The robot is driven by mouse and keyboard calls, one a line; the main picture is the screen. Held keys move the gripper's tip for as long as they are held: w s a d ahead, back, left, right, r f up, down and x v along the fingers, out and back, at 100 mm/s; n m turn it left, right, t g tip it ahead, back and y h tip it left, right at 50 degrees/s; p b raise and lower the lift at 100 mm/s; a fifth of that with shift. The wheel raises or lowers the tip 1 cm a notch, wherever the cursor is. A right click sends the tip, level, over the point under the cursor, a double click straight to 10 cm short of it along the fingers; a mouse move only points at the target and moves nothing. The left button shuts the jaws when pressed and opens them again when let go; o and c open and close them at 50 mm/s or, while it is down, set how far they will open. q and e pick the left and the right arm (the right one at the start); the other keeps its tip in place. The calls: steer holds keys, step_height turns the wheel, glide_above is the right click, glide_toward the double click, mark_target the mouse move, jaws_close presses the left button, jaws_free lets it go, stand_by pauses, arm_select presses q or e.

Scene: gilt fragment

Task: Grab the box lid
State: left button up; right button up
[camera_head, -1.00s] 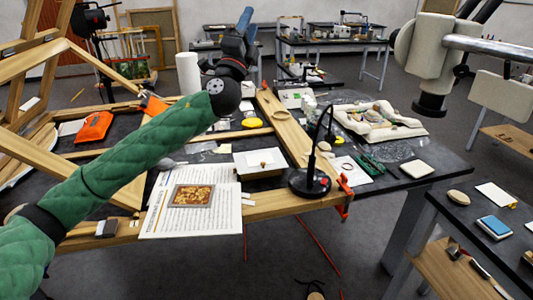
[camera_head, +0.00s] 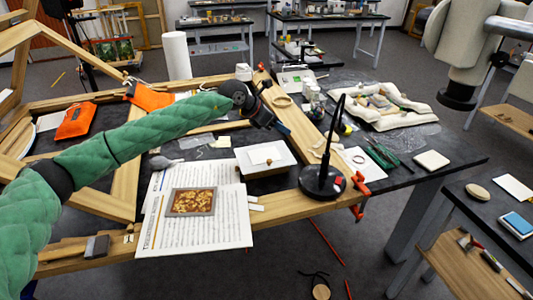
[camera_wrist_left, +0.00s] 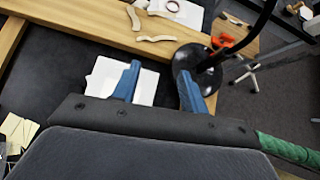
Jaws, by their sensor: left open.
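My left gripper (camera_head: 286,131) is above and just behind the lid in the head view, blue fingers pointing down to the right. In the wrist view, the left gripper (camera_wrist_left: 160,74) is open with nothing between its fingers. The knob is not visible in the wrist view.
A black lamp base (camera_head: 322,181) with an upright stem stands close right of the lid; it is also close to one finger in the wrist view. A gilt fragment (camera_head: 191,201) lies on printed sheets to the left. Wooden beams (camera_head: 290,125) border the work area.

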mark_target(269, 160)
arm_select(q)
steer(key=a+f+y, duration=0.1)
steer(key=f, duration=0.1)
steer(key=s+a+f+g+y, duration=0.1)
steer(key=a+f+y, duration=0.1)
steer(key=s+a+f+m+y+p, duration=0.1)
steer(key=a+f, duration=0.1)
steer(key=f, duration=0.1)
steer(key=shift+s+a+g+y, duration=0.15)
steer(key=shift+a+g+y, duration=0.05)
steer(key=shift+g+y, duration=0.2)
steer(key=p+x, duration=0.3)
steer(key=x, duration=0.1)
steer(key=shift+f, duration=0.35)
steer(key=shift+w+d+f, duration=0.1)
steer(key=shift+w+f, duration=0.1)
steer(key=shift+f, duration=0.15)
jaws_close()
arm_select(e)
step_height(269, 160, down, 14)
steer(key=s+d, duration=0.2)
steer(key=shift+d+t, duration=0.15)
steer(key=shift+t, duration=0.25)
